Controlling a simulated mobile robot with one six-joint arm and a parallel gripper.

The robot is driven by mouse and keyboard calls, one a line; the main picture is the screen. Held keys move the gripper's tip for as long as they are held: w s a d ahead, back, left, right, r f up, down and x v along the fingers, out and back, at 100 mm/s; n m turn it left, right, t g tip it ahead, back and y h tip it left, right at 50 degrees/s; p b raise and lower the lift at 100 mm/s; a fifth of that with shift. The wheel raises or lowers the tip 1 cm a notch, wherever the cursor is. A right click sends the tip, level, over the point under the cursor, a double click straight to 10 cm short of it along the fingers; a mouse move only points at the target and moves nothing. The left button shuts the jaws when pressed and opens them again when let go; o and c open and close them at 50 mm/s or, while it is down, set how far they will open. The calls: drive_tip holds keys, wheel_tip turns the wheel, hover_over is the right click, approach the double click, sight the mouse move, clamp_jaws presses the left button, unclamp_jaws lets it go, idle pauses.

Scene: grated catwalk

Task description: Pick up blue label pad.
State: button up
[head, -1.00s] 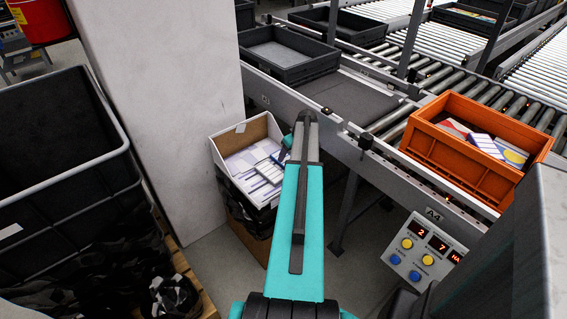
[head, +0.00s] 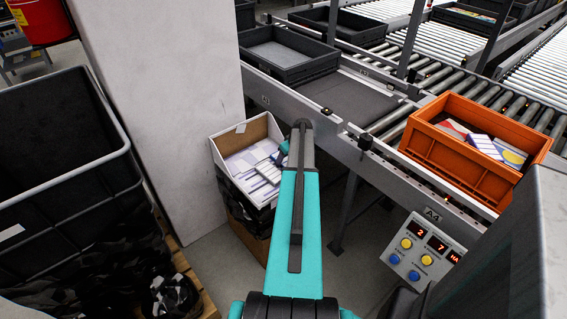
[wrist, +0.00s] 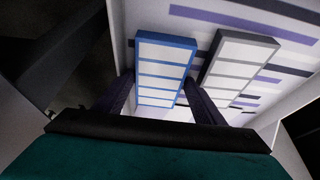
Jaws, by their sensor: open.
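The blue label pad (wrist: 165,62) has a blue edge and a row of white labels. It lies in the open box in the wrist view. My gripper (wrist: 158,82) is open, with one dark finger on each side of the pad's near part. The fingers look close to its sides; I cannot tell whether they touch. A similar pad with a grey edge (wrist: 236,66) lies just right of the right finger. In the head view the white-lined box (head: 226,153) holds several pads, and my arm hides most of the gripper.
A pale pillar (head: 160,100) stands just behind and left of the box. A conveyor frame (head: 330,135) runs close on the right. An orange tote (head: 455,160) sits on the conveyor, and a large black bin (head: 60,150) stands at the left.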

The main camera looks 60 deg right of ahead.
sight(286, 160)
idle(0.3)
drive_tip(key=c, duration=0.8)
wheel_tip(286, 160, up, 10)
drive_tip(key=shift+b, duration=0.45)
idle(0.4)
